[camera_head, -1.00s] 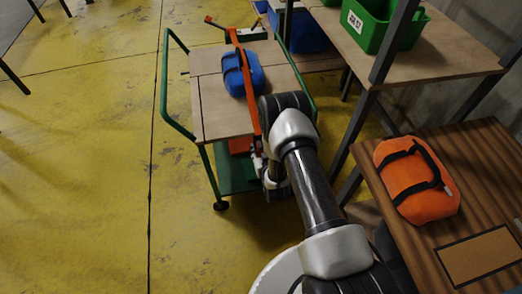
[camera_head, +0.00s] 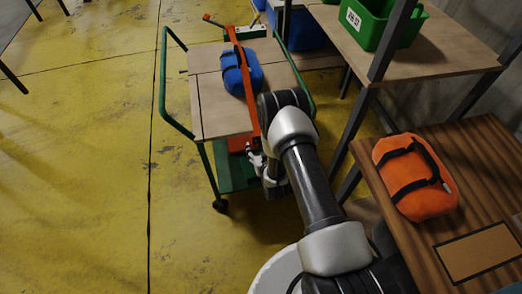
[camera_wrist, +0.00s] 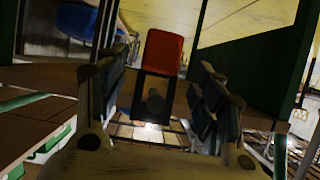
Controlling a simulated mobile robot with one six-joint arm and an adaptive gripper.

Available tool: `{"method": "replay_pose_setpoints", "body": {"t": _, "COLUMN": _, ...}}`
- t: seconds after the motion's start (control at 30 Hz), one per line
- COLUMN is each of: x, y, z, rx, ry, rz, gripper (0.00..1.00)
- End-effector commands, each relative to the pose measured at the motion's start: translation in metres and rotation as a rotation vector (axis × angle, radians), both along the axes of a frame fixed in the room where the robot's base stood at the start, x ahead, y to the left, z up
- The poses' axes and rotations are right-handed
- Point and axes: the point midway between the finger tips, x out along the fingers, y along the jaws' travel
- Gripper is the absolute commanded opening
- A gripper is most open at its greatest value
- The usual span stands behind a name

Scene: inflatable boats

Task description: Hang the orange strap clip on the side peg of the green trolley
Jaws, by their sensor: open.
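The orange strap (camera_head: 249,90) runs across the top of the green trolley (camera_head: 164,90), beside a blue bundle, down to the near edge by my gripper (camera_head: 256,157). In the wrist view, my gripper (camera_wrist: 162,72) is open. An orange-red piece with a dark lower part, apparently the strap's clip end (camera_wrist: 165,52), shows between and beyond the fingers, with gaps on both sides. I cannot tell whether it rests on the side peg; the peg cannot be made out. My arm hides part of the trolley's near right corner.
The blue bundle (camera_head: 242,76) lies on the trolley top. A wooden table (camera_head: 475,150) with an orange bag (camera_head: 424,200) stands at right. A shelf with a green bin (camera_head: 372,24) is behind. Yellow floor (camera_head: 85,150) is clear at left.

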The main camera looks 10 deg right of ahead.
Motion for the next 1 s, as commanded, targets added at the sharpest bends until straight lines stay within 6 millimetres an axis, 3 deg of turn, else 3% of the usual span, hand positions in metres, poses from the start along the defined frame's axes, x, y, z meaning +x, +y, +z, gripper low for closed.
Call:
{"method": "replay_pose_setpoints", "body": {"t": 0.17, "x": -0.019, "y": 0.0, "z": 0.008, "rx": 0.0, "ry": 0.002, "rz": 0.0, "gripper": 0.62}}
{"method": "replay_pose_setpoints", "body": {"t": 0.6, "x": -0.096, "y": 0.0, "z": 0.043, "rx": 0.0, "ry": 0.001, "rz": 0.0, "gripper": 0.62}}
{"method": "replay_pose_setpoints", "body": {"t": 0.83, "x": -0.108, "y": 0.0, "z": 0.049, "rx": 0.0, "ry": -0.001, "rz": 0.0, "gripper": 0.62}}
{"method": "replay_pose_setpoints", "body": {"t": 1.0, "x": -0.1, "y": 0.0, "z": 0.058, "rx": 0.0, "ry": 0.004, "rz": 0.0, "gripper": 0.62}}
